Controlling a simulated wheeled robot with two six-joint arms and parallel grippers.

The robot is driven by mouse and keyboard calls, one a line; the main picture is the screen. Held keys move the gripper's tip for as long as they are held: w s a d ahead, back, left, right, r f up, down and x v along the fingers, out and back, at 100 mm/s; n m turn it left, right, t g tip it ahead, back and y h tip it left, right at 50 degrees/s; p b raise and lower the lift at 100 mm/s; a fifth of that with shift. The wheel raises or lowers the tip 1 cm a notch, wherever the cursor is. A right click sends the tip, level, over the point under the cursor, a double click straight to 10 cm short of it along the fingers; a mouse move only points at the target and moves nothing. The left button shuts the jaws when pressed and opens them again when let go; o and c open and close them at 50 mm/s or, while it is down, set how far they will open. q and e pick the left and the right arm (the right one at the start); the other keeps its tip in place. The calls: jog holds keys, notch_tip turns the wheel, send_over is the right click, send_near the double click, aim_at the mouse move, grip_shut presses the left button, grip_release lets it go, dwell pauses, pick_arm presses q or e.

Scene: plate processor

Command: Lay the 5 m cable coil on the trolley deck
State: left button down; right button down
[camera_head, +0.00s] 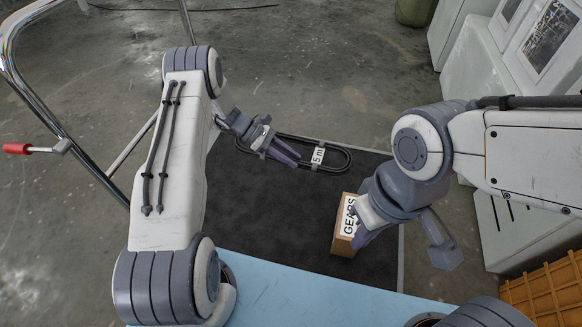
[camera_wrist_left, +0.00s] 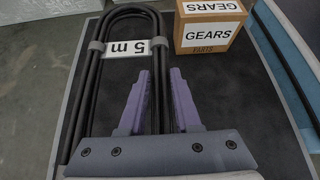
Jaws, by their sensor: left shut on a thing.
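The black cable coil (camera_head: 333,151) is a long oval loop with a white "5 m" tag (camera_head: 318,156). It is over the far part of the dark trolley deck (camera_head: 265,205); I cannot tell whether it touches the deck. My left gripper (camera_head: 292,157) is shut on the coil's left part. In the left wrist view the coil (camera_wrist_left: 91,85) runs away from the purple fingers (camera_wrist_left: 160,100), with its tag towards the far end. My right gripper (camera_head: 405,243) is open and empty, one finger just in front of the GEARS box.
A cardboard box labelled GEARS (camera_head: 344,243) stands on the deck's right side, also in the left wrist view (camera_wrist_left: 209,31). A chrome handle rail (camera_head: 50,115) rises at left. White cabinets (camera_head: 470,60) and an orange crate (camera_head: 545,292) are at right. Mid-deck is clear.

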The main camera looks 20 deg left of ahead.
pick_arm(q)
jog(key=shift+w+f+b, duration=0.15)
jog(key=shift+f+b, duration=5.2)
jog(key=shift+f, duration=0.75)
jog(key=c, duration=0.5)
grip_release()
jog(key=p+v, duration=0.5)
jog(key=v, duration=0.4)
jog(key=shift+a+r, duration=0.4)
jog(key=shift+a, duration=0.3)
